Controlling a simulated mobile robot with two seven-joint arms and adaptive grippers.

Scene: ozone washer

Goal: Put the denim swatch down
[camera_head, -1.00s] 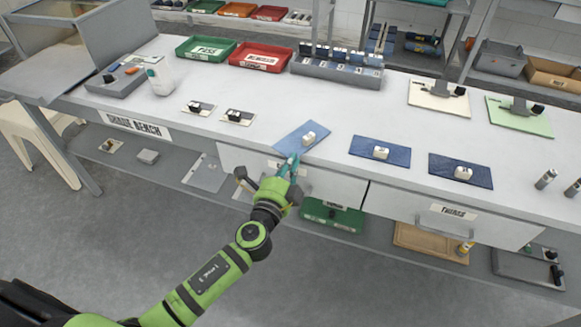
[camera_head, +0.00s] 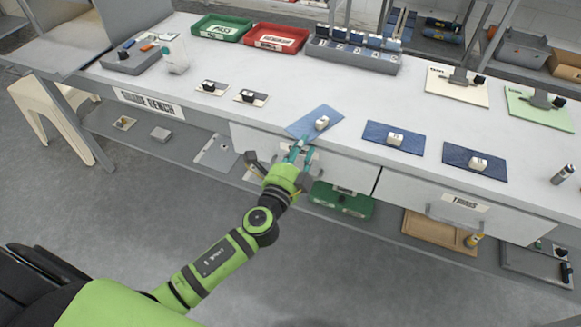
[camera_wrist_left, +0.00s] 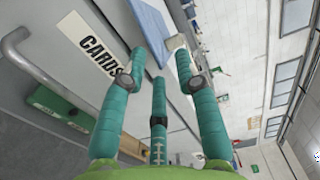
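The light blue denim swatch (camera_head: 304,125) lies on the white bench top close to its front edge, slightly turned, with a small white block (camera_head: 322,122) on it. In the left wrist view, the swatch (camera_wrist_left: 152,22) shows beyond the fingertips. My left gripper (camera_head: 298,148) is at the swatch's near edge, coming from the front of the bench. In the left wrist view, its teal fingers (camera_wrist_left: 160,58) stand apart with a visible gap and nothing clearly between them. Whether a fingertip touches the swatch, I cannot tell. My right gripper is not in view.
Two dark blue swatches (camera_head: 375,132) (camera_head: 490,171) with white blocks lie to the right. Small dark pieces on cards (camera_head: 252,97) lie to the left. Green (camera_head: 222,30) and red (camera_head: 277,38) trays and a grey rack (camera_head: 353,58) stand behind. Drawers with handles (camera_head: 455,218) are below.

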